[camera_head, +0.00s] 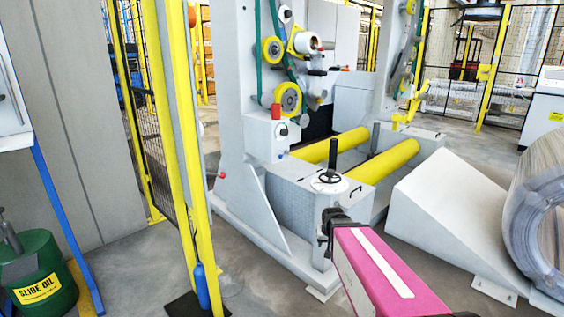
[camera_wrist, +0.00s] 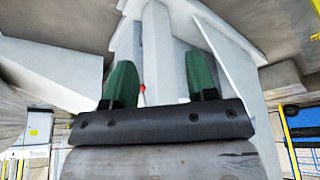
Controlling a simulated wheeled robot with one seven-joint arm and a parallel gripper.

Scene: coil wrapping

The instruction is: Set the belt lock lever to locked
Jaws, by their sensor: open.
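A white wrapping machine carries green belts (camera_head: 260,40) running over yellow rollers (camera_head: 289,98). A lever with a red grip (camera_head: 276,112) stands on a box on the machine's front. A black upright lever (camera_head: 332,155) rises from a round dial plate lower down. I cannot tell from the pictures which is the belt lock lever, or its setting. My gripper (camera_head: 327,236) is in front of the machine's low housing, below the black lever. In the wrist view my gripper (camera_wrist: 160,80) shows two green fingers spread apart, with nothing between them. A small red spot (camera_wrist: 142,95) shows beyond them.
A yellow post (camera_head: 180,150) with mesh fencing stands left of the machine. Two yellow rolls (camera_head: 380,161) lie behind the dial. A white ramp (camera_head: 448,215) and a large coil (camera_head: 540,215) are at right. A green oil drum (camera_head: 42,270) stands at lower left.

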